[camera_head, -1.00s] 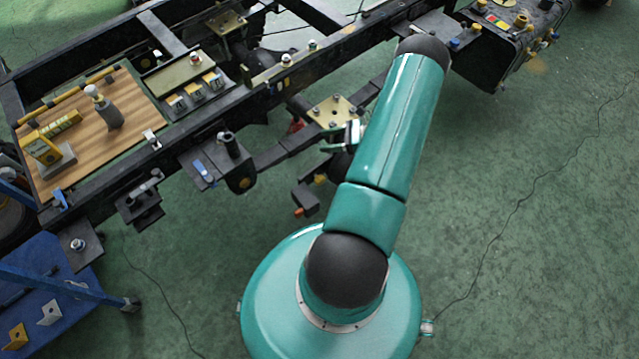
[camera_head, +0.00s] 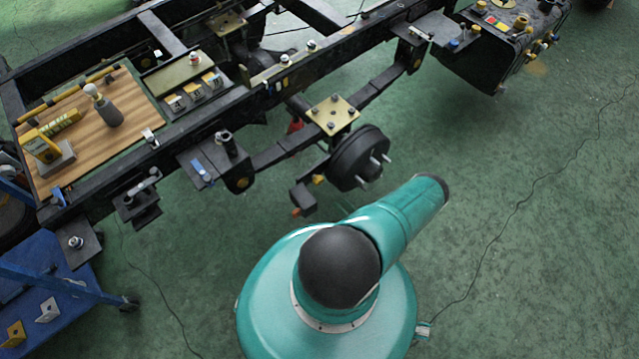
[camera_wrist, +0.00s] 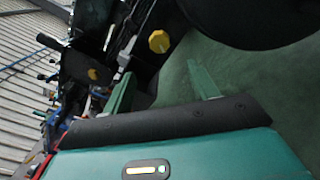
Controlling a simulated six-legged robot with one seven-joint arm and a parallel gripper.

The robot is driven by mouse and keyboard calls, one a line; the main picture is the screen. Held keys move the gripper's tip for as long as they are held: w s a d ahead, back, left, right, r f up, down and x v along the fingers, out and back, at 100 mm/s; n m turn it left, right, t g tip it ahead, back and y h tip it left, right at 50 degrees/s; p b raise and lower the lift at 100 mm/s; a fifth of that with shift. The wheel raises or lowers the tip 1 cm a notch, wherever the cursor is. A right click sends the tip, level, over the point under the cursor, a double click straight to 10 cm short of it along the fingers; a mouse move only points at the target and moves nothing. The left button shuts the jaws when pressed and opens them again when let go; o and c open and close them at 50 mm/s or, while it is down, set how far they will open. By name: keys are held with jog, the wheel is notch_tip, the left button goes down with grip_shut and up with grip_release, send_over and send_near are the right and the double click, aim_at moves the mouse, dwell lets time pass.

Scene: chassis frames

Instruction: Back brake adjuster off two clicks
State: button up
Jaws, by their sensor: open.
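The dark brake drum (camera_head: 358,157) with wheel studs hangs below the chassis frame in the head view. A small yellow piece (camera_head: 318,179) sits at its left, and an orange-tipped dark part (camera_head: 297,212) lies lower. In the wrist view a large dark round edge (camera_wrist: 250,15), apparently the drum, fills the top right. A yellow faceted knob (camera_wrist: 159,41) shows beside it; I cannot tell for sure that it is the adjuster. My gripper (camera_wrist: 160,72) is open and empty, its green fingers apart, with the knob beyond the gap. My arm mostly hides the gripper in the head view.
The black chassis rail (camera_head: 330,50) runs across the top. A wooden board (camera_head: 90,130) with tools lies at left, and a blue cart (camera_head: 45,290) stands below it. A black box with fittings (camera_head: 510,40) is at upper right.

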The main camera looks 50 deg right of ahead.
aim_at(320, 183)
jog(key=x, duration=1.3)
jog(key=c, duration=1)
